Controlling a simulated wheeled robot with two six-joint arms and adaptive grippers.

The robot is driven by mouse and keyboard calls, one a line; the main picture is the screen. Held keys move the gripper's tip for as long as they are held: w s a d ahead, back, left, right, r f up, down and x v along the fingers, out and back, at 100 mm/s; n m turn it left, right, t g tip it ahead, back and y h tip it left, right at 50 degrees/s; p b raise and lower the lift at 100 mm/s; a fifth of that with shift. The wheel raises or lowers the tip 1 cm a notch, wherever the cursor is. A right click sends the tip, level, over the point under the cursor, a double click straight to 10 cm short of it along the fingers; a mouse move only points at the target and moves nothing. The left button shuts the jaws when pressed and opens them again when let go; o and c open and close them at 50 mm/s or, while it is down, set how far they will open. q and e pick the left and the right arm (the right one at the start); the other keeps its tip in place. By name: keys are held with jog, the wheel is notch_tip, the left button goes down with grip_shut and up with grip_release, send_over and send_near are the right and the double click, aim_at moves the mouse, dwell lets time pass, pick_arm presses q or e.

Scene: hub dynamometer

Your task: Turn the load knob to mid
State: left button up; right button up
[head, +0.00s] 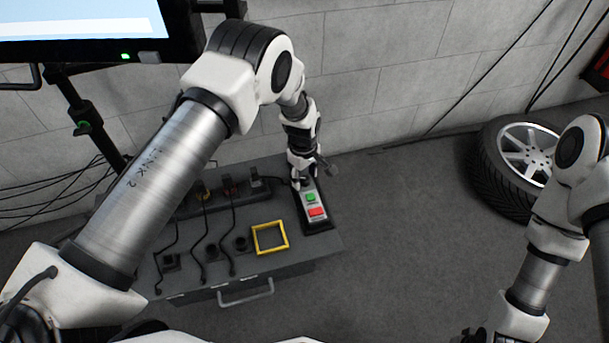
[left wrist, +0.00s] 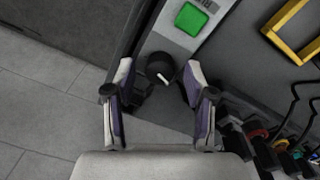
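The load knob (left wrist: 160,67) is round and black with a short white pointer mark, seen in the left wrist view. It sits on the dark end of the control box, beside the green button (left wrist: 191,18). My left gripper (left wrist: 159,70) is open, with one finger on each side of the knob; gaps show, and I cannot tell how close the tips are to its height. In the head view my left gripper (head: 302,178) is over the far end of the control box (head: 323,226) and hides the knob.
A red button (head: 317,212) is near the green one. A yellow square frame (head: 270,237), black cables and connectors (head: 211,252) lie on the grey bench left of the box. A screen (head: 90,25) stands at upper left, a wheel (head: 515,160) at right.

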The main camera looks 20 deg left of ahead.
pick_arm(q)
grip_shut()
jog(key=shift+m, duration=0.4)
jog(key=m, duration=0.3)
jog(key=shift+m+p, duration=0.3)
jog(key=shift+p, duration=0.1)
jog(key=m, duration=0.4)
jog(key=shift+m, duration=0.3)
jog(key=m+p, duration=0.1)
jog(key=m, duration=0.3)
jog(key=shift+m, duration=0.3)
jog(key=m, duration=0.4)
jog(key=shift+d+g, duration=0.1)
jog(key=shift+g, duration=0.2)
